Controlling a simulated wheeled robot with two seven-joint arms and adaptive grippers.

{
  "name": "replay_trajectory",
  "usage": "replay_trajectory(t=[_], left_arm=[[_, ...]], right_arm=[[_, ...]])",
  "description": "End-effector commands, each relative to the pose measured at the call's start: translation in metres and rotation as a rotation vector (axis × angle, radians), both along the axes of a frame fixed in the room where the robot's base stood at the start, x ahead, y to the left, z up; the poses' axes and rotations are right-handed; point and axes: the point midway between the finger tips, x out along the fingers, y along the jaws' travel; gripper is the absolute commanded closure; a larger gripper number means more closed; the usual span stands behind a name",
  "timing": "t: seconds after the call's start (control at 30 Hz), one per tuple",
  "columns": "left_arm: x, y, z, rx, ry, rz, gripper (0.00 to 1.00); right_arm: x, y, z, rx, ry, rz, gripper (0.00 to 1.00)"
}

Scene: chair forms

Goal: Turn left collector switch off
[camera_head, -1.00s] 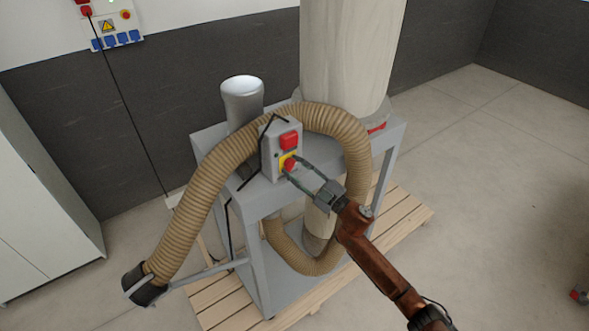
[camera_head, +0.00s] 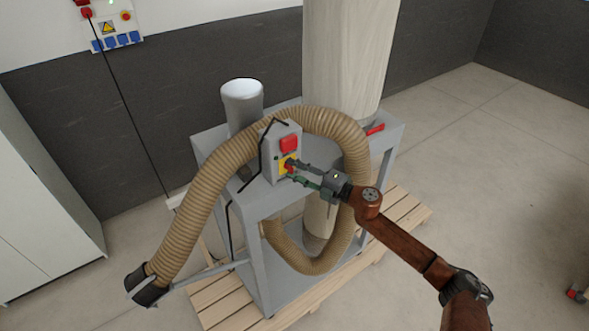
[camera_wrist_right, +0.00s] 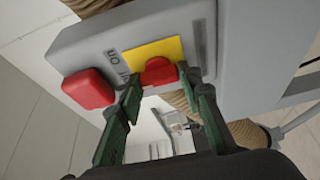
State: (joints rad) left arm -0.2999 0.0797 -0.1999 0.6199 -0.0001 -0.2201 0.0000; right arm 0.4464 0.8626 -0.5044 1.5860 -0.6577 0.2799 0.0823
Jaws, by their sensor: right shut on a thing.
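The collector's grey switch box (camera_head: 279,163) sits on top of the collector frame, with a red button (camera_head: 289,142) above and a red knob on a yellow plate (camera_head: 283,159) below. In the right wrist view the box (camera_wrist_right: 225,45) fills the top, with the red button (camera_wrist_right: 89,88) at left and the red knob (camera_wrist_right: 158,72) on its yellow plate (camera_wrist_right: 150,50). My right gripper (camera_head: 290,166) is at the knob, its fingers shut on it from both sides; its green fingers (camera_wrist_right: 160,84) partly hide the plate. My left gripper is not in view.
A ribbed tan hose (camera_head: 190,205) loops around the switch box. A tall pale filter bag (camera_head: 347,60) stands behind it. The grey frame (camera_head: 252,208) rests on a wooden pallet (camera_head: 405,215). Open floor (camera_head: 500,180) lies to the right.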

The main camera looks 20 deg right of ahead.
Motion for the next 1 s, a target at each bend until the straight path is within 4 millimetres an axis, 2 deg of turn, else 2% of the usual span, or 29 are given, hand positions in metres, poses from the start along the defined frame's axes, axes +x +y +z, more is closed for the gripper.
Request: replay_trajectory(t=[0.63,0.67,0.9,1.0], left_arm=[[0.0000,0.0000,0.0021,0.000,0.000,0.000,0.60],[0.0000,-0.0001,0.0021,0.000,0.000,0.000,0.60],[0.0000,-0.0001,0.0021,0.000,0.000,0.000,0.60],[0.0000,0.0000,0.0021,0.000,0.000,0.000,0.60]], right_arm=[[-0.0006,0.0007,-0.0017,-0.045,-0.014,0.002,0.91],[-0.0006,0.0007,-0.0017,-0.045,-0.014,0.002,0.65],[-0.0003,0.0004,-0.0008,-0.043,-0.015,0.001,0.49],[-0.0003,0.0003,-0.0005,-0.043,-0.015,0.001,0.49]])
